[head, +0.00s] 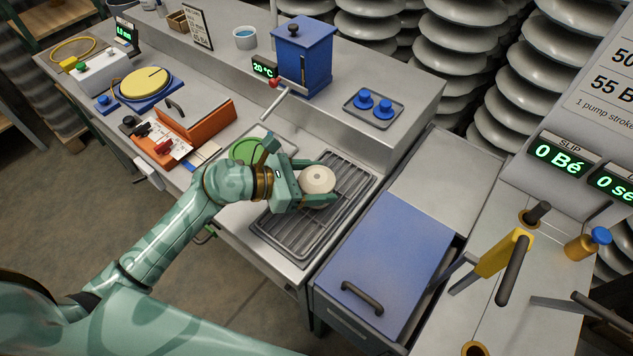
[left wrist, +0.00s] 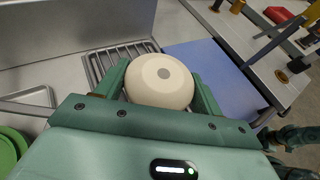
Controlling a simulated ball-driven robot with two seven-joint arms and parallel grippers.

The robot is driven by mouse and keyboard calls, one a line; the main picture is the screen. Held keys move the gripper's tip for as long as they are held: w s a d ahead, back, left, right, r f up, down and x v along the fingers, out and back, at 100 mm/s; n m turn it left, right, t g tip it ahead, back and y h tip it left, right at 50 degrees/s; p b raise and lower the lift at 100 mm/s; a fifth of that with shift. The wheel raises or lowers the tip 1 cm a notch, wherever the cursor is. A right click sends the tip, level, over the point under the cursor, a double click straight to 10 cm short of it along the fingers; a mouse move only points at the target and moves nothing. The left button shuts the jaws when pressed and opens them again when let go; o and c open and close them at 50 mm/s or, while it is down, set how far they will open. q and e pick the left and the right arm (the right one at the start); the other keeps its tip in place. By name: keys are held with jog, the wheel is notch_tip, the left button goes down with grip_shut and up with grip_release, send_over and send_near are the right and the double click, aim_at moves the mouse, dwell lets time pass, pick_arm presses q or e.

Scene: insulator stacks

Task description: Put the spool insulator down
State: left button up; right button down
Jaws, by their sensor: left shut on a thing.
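The spool insulator (head: 318,179) is a cream, rounded piece with a small grey centre on top. My left gripper (head: 318,190) is shut on it, one finger on each side. In the head view they are over the metal rack (head: 283,236) on the steel counter. In the left wrist view the insulator (left wrist: 160,82) sits between the two green fingers, with rack bars (left wrist: 100,68) showing beyond it. Its underside is hidden, so I cannot tell whether it touches the rack. My right gripper is not clearly in view.
A blue-lidded bin (head: 375,250) with a dark handle stands right of the rack. A green disc (head: 247,150) lies behind my left wrist. A tray with blue knobs (head: 373,108) and a blue box (head: 303,58) stand on the raised shelf. The rack's front part is bare.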

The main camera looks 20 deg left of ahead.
pick_arm(q)
jog(key=shift+f, duration=0.1)
jog(key=shift+f, duration=0.2)
jog(key=o, duration=1.4)
jog(key=shift+c, duration=0.2)
jog(key=shift+r, duration=0.25)
jog(key=p+v, duration=0.1)
jog(key=v, duration=1.1)
jog(key=shift+f, duration=0.2)
